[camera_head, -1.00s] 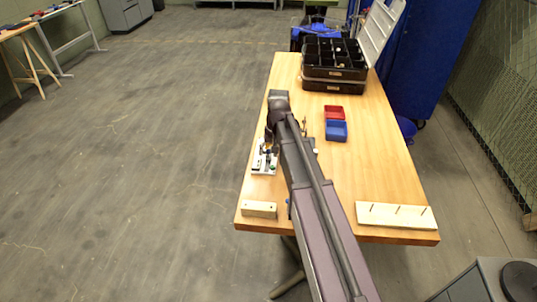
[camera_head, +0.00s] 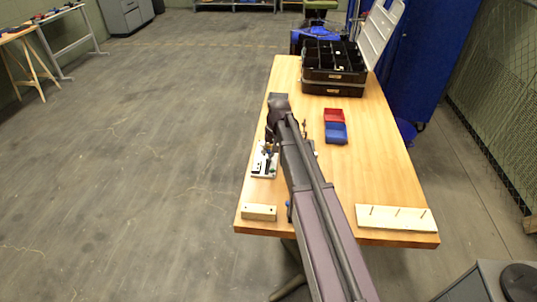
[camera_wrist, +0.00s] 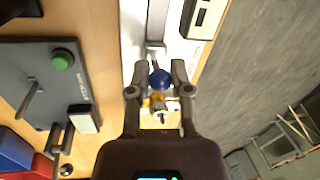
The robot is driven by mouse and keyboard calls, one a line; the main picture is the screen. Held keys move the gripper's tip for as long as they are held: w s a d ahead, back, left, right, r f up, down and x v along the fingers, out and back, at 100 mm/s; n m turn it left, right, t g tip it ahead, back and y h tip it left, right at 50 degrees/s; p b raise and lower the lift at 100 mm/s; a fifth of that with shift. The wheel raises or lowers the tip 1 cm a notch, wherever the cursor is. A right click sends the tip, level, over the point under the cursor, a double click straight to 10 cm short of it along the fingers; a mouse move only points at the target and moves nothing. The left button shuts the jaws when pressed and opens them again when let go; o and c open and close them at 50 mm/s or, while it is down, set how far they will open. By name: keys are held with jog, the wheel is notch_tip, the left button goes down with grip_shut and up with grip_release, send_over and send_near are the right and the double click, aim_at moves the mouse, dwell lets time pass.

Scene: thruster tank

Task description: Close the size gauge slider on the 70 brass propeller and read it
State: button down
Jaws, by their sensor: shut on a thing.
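The size gauge shows in the head view as a white plate (camera_head: 265,160) near the table's left edge, partly covered by my arm. In the wrist view its white plate (camera_wrist: 184,50) carries a grey rail and a box with a dark window (camera_wrist: 203,14); no reading is legible. My gripper (camera_wrist: 158,82) is shut on the blue slider knob (camera_wrist: 160,79), which sits between its fingertips. A small brass propeller (camera_wrist: 157,101) lies just below the knob in the wrist view, partly hidden; I cannot tell whether the slider touches it.
A grey panel with a green button (camera_wrist: 62,60) and upright posts lies beside the gauge. A red tray (camera_head: 334,115) and a blue tray (camera_head: 336,133) stand right of my arm. A pegged board (camera_head: 396,217), a wooden block (camera_head: 259,212) and an open black case (camera_head: 333,75) are on the table.

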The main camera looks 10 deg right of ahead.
jog(key=c, duration=0.5)
grip_release()
jog(key=shift+w, duration=0.3)
jog(key=shift+c, duration=0.2)
jog(key=shift+s, duration=0.1)
jog(key=shift+s, duration=0.1)
jog(key=shift+s+a+r, duration=0.1)
jog(key=shift+s+a, duration=0.05)
jog(key=shift+s, duration=0.4)
jog(key=shift+s+a, duration=0.15)
jog(key=shift+s, duration=0.35)
jog(key=r+p, duration=0.2)
jog(key=shift+w+d+r+p, duration=0.15)
jog(key=shift+d+p, duration=0.1)
jog(key=shift+p, duration=0.05)
notch_tip(320, 180, up, 11)
jog(key=d+p, duration=0.2)
jog(key=p, duration=0.9)
jog(key=s+a+n+h, duration=0.1)
jog(key=s+h, duration=0.1)
jog(key=s, duration=1.8)
jog(key=shift+s+f, duration=0.25)
jog(key=shift+s, duration=0.1)
